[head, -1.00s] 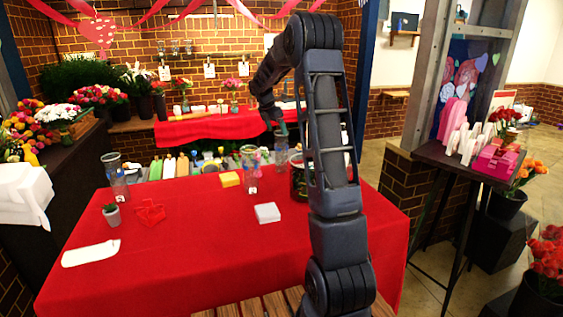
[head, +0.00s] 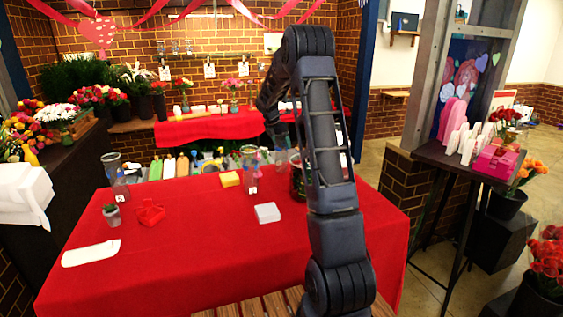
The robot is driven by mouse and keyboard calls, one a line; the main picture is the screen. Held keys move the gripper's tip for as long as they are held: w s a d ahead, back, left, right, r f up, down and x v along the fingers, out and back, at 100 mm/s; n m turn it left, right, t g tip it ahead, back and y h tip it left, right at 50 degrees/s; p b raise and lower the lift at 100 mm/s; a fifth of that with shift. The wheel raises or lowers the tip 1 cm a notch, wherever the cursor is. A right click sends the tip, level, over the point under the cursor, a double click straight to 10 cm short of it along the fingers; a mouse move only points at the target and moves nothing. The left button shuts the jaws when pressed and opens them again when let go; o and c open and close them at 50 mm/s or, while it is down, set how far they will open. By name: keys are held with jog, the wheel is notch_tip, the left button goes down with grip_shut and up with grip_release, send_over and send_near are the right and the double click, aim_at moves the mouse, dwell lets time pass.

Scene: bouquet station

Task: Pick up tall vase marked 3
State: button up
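Several tall clear glass vases stand on the red-covered table. One vase (head: 115,178) is at the back left, with a small white label low on it. Another vase (head: 249,172) is at the back middle, also with a white label low down. A third glass vase (head: 281,159) stands just right of it, partly behind my arm. The marks are too small to read, so I cannot tell which is 3. My gripper (head: 281,142) points down at the top of the third vase. Its fingers are small and dark, and I cannot tell if they touch the glass.
A dark vase with greenery is partly behind my arm. The table's front middle is clear.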

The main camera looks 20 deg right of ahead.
grip_shut()
jog(key=shift+r, duration=0.1)
